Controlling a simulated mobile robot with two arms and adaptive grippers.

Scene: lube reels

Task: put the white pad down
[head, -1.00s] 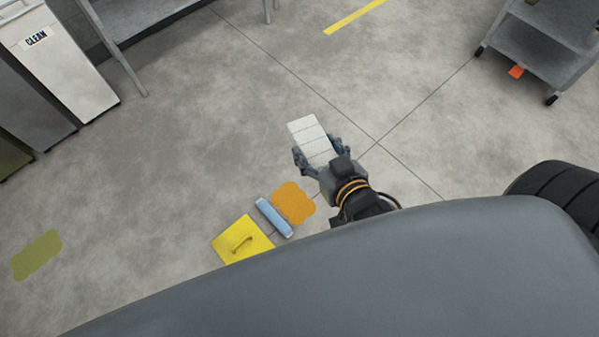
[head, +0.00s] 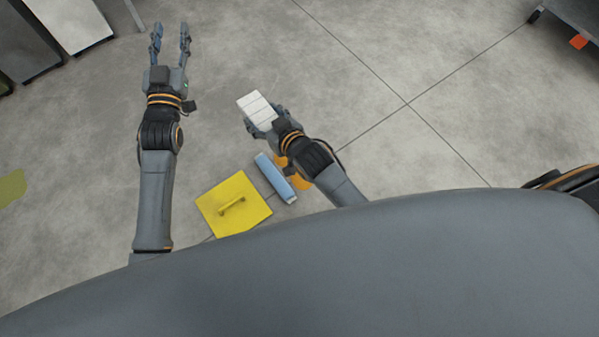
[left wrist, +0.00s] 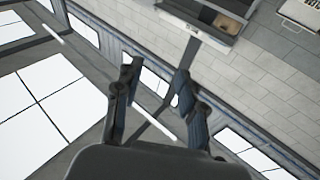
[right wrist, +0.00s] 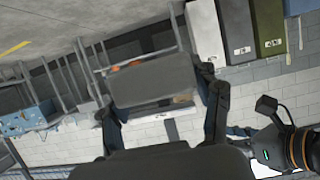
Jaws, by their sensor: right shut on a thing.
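The white pad (head: 258,110) is a pale block with lines across its face. In the head view it is in my right gripper (head: 262,118), which is shut on it above the floor. I cannot tell how high it is held. In the right wrist view a dark grey slab, which looks like the pad in shade (right wrist: 155,82), sits between my right gripper's fingers (right wrist: 163,100). My left gripper (head: 170,32) is open and empty, up and left of the pad. Its spread fingers also show in the left wrist view (left wrist: 156,72).
A yellow plate with a handle (head: 252,213), a blue roll (head: 275,178) and a partly hidden orange patch (head: 299,181) lie near my base. An olive patch (head: 11,188) is at the left. A grey cart (head: 572,22) stands top right. The middle floor is bare.

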